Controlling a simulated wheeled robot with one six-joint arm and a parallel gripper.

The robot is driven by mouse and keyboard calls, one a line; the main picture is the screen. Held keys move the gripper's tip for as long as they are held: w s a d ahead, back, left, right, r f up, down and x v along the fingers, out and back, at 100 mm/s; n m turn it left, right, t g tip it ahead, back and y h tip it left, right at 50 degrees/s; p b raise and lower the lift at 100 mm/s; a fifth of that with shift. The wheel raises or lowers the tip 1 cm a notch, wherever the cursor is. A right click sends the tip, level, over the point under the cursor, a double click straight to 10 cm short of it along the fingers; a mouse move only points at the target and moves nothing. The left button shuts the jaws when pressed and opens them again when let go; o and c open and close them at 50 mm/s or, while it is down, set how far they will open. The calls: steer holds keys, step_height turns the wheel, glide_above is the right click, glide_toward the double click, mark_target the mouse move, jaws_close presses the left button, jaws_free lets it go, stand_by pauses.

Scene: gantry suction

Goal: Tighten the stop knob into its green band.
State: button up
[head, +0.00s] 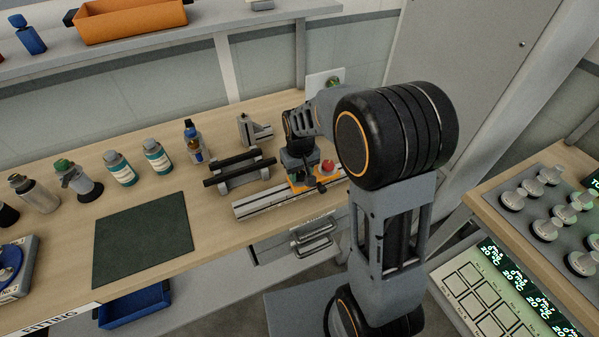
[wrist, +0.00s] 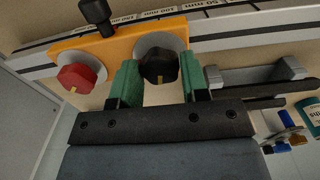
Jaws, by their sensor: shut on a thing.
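An orange carriage (wrist: 118,42) sits on a silver rail with a millimetre scale (wrist: 228,24). My gripper (wrist: 158,80) has green fingers shut on the black knob, one on either side. No green band is visible on either disc; part of the black knob's disc is hidden by the knob and fingers. In the head view my gripper (head: 297,165) covers much of the carriage, and the red knob (head: 328,166) shows beside it.
A black lever (wrist: 97,14) stands out from the carriage. A stand with dark bars (head: 238,168) is just left of the rail. Several bottles (head: 122,167) line the bench, with a dark green mat (head: 142,240) in front. A drawer (head: 300,240) is below the rail.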

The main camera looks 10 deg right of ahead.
mark_target(300, 174)
steer(key=shift+m, duration=0.5)
steer(key=o, duration=0.9)
step_height(300, 174, up, 14)
steer(key=shift+f, duration=0.1)
stand_by(0.3)
